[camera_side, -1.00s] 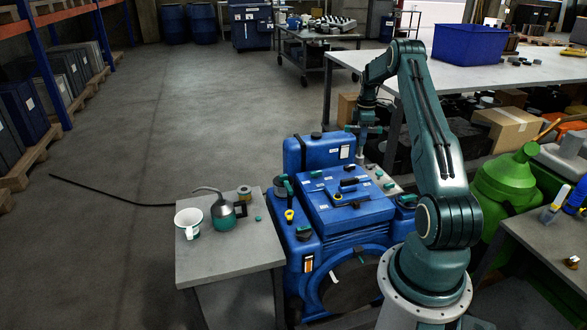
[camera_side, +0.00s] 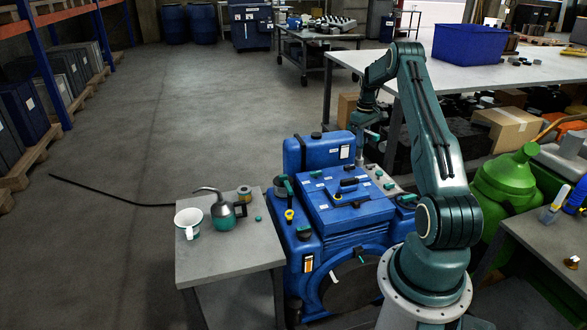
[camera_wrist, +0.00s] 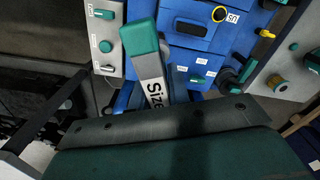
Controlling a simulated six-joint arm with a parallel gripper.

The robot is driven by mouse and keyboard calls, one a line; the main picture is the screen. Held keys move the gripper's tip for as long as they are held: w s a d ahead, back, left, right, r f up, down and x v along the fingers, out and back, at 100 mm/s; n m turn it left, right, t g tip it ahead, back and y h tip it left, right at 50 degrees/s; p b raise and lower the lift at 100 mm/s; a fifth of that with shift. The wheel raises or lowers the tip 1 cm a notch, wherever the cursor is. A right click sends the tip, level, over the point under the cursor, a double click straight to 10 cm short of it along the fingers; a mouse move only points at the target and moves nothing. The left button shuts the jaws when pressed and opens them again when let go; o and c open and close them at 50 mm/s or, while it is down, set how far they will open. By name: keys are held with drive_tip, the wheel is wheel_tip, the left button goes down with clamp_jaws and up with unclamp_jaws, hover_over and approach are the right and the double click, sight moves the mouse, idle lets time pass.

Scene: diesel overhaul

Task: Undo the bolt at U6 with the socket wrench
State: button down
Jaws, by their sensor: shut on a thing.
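My gripper (camera_side: 364,128) is at the back right of the blue engine (camera_side: 345,212), shut on the socket wrench. The wrench's teal handle end (camera_side: 373,136) sticks out to the right in the side view. In the wrist view the wrench (camera_wrist: 154,82) shows as a light bar marked "Size" with a teal end. A pale shaft (camera_side: 360,152) runs down below the gripper, behind the engine top. The bolt at U6 and the socket's lower end are hidden; I cannot tell whether the socket sits on the bolt. My fingertips are hidden in the wrist view.
A grey side table (camera_side: 225,262) at the engine's left holds a white cup (camera_side: 188,221) and an oil can (camera_side: 224,222). Teal-handled fittings stand on the engine. A green container (camera_side: 508,180) stands right of my arm. Open floor lies at the left.

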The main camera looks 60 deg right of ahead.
sight(360, 158)
drive_tip(key=m, duration=0.4)
drive_tip(key=shift+f+m, duration=0.3)
drive_tip(key=m, duration=0.3)
drive_tip(key=shift+f+m, duration=0.25)
drive_tip(key=shift+m, duration=0.05)
drive_tip(key=m, duration=0.3)
drive_tip(key=shift+f+m, duration=0.25)
drive_tip(key=shift+m, duration=0.15)
drive_tip(key=m, duration=0.4)
drive_tip(key=shift+f, duration=0.3)
drive_tip(key=shift+f+m, duration=0.25)
drive_tip(key=shift+m, duration=0.15)
drive_tip(key=shift+f, duration=1.35)
drive_tip(key=shift+f, duration=0.1)
drive_tip(key=shift+f, duration=0.95)
